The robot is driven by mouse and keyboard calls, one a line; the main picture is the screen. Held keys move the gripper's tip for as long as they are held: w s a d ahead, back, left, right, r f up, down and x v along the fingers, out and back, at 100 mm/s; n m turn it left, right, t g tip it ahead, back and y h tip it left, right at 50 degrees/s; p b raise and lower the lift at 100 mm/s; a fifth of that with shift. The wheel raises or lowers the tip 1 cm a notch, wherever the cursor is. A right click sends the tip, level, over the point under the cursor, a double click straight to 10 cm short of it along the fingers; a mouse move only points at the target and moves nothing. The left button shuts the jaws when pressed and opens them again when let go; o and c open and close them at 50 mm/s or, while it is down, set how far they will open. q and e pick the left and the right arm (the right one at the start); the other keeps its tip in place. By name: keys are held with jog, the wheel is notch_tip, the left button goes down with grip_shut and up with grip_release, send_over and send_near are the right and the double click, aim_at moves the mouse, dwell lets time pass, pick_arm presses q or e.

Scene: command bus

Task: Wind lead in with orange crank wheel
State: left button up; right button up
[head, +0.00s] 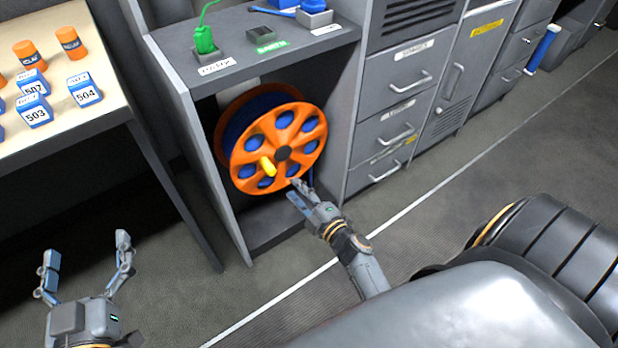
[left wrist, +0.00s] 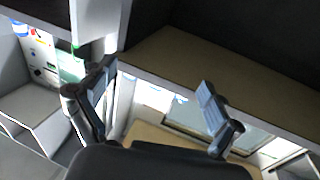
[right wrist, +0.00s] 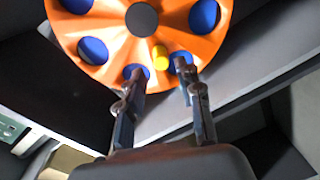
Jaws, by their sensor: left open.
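The orange crank wheel (head: 305,150) stands in the open bay of a grey cabinet, its round-holed face towards me. A yellow crank handle (head: 267,166) sticks out from its lower left part. Blue lead (head: 236,128) is wound behind the face and shows through the holes. My right gripper (head: 294,191) is at the wheel's lower right edge in the head view. In the right wrist view its fingers (right wrist: 159,72) are apart, with the yellow handle (right wrist: 160,57) lined up between the tips. I see no grip on it. My left gripper (head: 86,248) is open and empty, low at the left.
The bay's side walls (head: 214,190) flank the wheel closely. A shelf (head: 250,40) above holds a green plug (head: 204,40) and small switches. Grey drawers (head: 395,125) stand to the right. A table (head: 70,110) with numbered blue blocks stands left. The floor before the cabinet is clear.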

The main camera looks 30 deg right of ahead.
pick_arm(q)
jog(key=f+g, duration=0.2)
jog(key=f, duration=0.1)
jog(key=s+a+f+g+y+p, duration=0.1)
jog(key=f, duration=0.1)
jog(key=shift+f, duration=0.15)
pick_arm(e)
jog(key=s, duration=0.5)
pick_arm(q)
jog(key=shift+s+a, duration=0.1)
